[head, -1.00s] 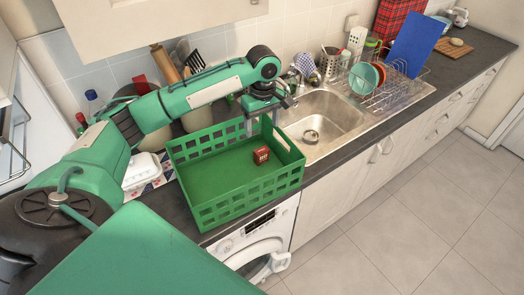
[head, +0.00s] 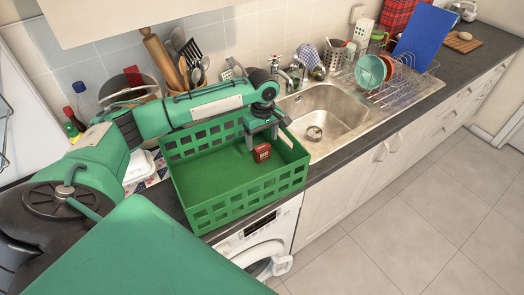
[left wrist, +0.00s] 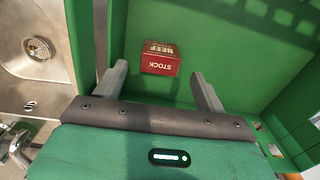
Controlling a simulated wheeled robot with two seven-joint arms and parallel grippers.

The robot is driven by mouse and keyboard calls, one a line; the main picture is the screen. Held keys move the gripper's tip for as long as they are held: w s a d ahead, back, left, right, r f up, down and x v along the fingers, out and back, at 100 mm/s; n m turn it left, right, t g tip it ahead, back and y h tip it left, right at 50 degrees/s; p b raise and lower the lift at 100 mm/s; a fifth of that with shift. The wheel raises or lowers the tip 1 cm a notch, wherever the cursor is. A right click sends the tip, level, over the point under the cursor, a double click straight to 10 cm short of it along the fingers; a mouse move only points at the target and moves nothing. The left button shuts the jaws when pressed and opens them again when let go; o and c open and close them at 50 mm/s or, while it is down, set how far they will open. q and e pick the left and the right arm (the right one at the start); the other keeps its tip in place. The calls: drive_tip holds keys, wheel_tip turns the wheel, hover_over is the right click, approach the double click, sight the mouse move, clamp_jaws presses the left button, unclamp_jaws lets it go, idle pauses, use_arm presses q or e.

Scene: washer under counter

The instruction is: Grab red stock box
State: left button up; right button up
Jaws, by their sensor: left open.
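The red stock box (head: 262,152) lies in the green crate (head: 215,217), near its far right end. In the left wrist view the red stock box (left wrist: 161,56) shows the words "STOCK" and "BEEF", just beyond my fingertips and between their lines. My left gripper (head: 263,141) is directly above the box, pointing down into the crate. In the left wrist view my left gripper (left wrist: 160,82) has its two grey fingers spread wide apart with nothing between them. My right gripper is not in view.
The crate's perforated walls (head: 252,193) surround the box closely on the right side. The sink (head: 325,112) and a dish rack (head: 395,85) are to the right. A utensil holder (head: 180,77) and bottles stand behind. A washer (head: 262,240) is under the counter.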

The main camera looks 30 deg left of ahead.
sight(262, 147)
use_arm(q)
wheel_tip(262, 147, down, 7)
drive_tip(key=shift+r+p, duration=0.1)
drive_tip(key=shift+p, duration=0.55)
drive_tip(key=c, duration=1.1)
